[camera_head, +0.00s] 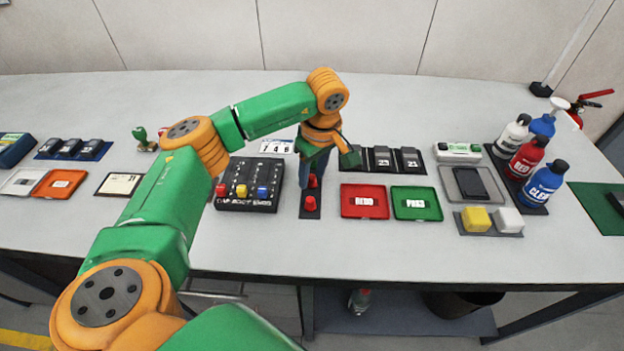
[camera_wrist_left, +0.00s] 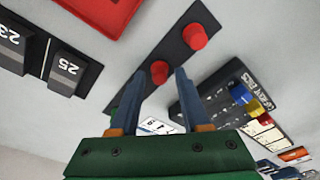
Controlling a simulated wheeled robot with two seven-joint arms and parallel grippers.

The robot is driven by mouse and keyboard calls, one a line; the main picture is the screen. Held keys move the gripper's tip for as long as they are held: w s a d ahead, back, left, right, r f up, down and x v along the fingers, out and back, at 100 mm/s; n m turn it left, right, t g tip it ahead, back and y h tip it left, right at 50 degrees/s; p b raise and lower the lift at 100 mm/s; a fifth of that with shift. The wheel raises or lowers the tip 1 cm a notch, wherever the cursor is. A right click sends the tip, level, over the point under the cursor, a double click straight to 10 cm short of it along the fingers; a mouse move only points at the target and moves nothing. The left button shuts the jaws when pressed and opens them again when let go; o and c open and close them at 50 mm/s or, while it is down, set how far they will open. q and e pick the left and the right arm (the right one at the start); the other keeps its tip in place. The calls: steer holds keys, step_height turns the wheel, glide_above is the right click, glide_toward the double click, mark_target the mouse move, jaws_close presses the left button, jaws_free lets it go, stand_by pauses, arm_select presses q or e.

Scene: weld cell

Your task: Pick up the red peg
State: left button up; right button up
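Two red pegs stand on a narrow black strip (camera_head: 309,211). The nearer red peg (camera_head: 310,203) is clear of my gripper. The farther red peg (camera_head: 312,181) is partly hidden by my fingers in the head view. In the left wrist view, this farther red peg (camera_wrist_left: 159,71) shows between the tips of my left gripper (camera_wrist_left: 159,76); the nearer red peg (camera_wrist_left: 195,37) is beyond it. My left gripper (camera_head: 313,172) points down over the strip, with its blue fingers apart. Contact with the peg cannot be told. My right gripper is out of view.
A black board (camera_head: 246,204) with red, yellow and blue knobs stands left of the strip. A red tray (camera_head: 364,213) and a green tray (camera_head: 416,216) lie to the right. Bottles (camera_head: 525,158) stand at the far right. The table front is mostly clear.

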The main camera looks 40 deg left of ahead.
arm_select(q)
jaws_close()
steer(key=shift+r, duration=0.1)
